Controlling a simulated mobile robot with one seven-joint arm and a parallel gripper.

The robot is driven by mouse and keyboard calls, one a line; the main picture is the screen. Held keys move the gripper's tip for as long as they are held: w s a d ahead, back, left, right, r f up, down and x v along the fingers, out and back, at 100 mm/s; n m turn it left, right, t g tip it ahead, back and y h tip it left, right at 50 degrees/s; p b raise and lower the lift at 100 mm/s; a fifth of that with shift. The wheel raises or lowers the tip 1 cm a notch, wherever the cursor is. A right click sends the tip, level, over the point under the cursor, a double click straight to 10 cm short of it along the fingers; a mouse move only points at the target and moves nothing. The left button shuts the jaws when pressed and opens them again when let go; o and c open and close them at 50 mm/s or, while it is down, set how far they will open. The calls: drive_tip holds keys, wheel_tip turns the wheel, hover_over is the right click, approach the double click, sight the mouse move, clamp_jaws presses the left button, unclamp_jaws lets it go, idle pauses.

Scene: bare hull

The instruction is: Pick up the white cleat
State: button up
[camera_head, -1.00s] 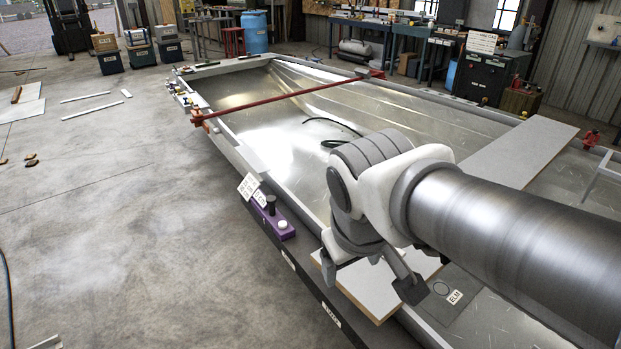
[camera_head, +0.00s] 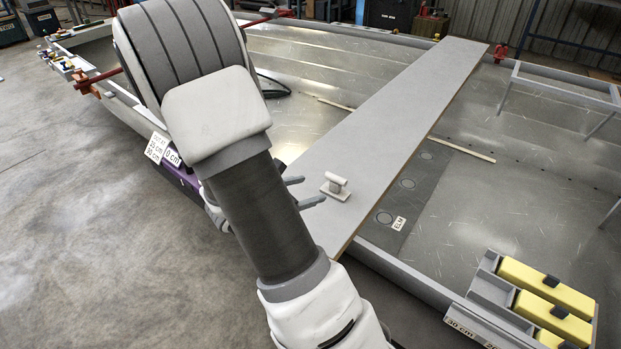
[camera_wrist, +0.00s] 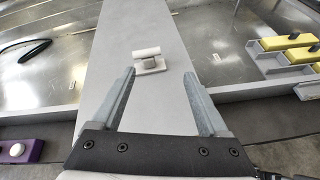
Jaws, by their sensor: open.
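The white cleat (camera_head: 335,186) sits upright on the grey plank laid across the hull (camera_head: 400,125). In the wrist view the cleat (camera_wrist: 149,60) stands on the plank beyond my fingertips, roughly midway between them. My gripper (camera_head: 303,191) is open and empty, its two fingers pointing toward the cleat from its left in the head view. In the wrist view my gripper's fingers (camera_wrist: 160,75) are spread wide, with bare plank between them. The cleat is apart from both fingers. My arm hides part of the hull and plank end in the head view.
A grey tray (camera_head: 490,292) with several yellow blocks (camera_head: 545,288) stands at the lower right. A purple block with a white knob (camera_wrist: 17,150) is at lower left. A black cable loop (camera_wrist: 35,50) lies in the hull.

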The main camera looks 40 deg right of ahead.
sight(333, 187)
drive_tip(key=f+n, duration=0.1)
drive_tip(key=f, duration=0.1)
drive_tip(key=w+f+n+t, duration=0.1)
drive_tip(key=w+f+n+b, duration=0.1)
drive_tip(key=f, duration=0.1)
drive_tip(key=shift+d+f, duration=0.2)
drive_tip(key=shift+f, duration=0.15)
drive_tip(key=shift+w+d+f+n+t, duration=0.2)
drive_tip(key=shift+f+n+t, duration=0.1)
drive_tip(key=b+x, duration=0.3)
drive_tip(key=x, duration=0.8)
drive_tip(key=shift+d, duration=0.3)
drive_tip(key=shift+b+x, duration=1.15)
drive_tip(key=shift+x, duration=1.55)
drive_tip(key=shift+s+d+r, duration=0.1)
drive_tip(key=shift+s+r, duration=0.1)
clamp_jaws()
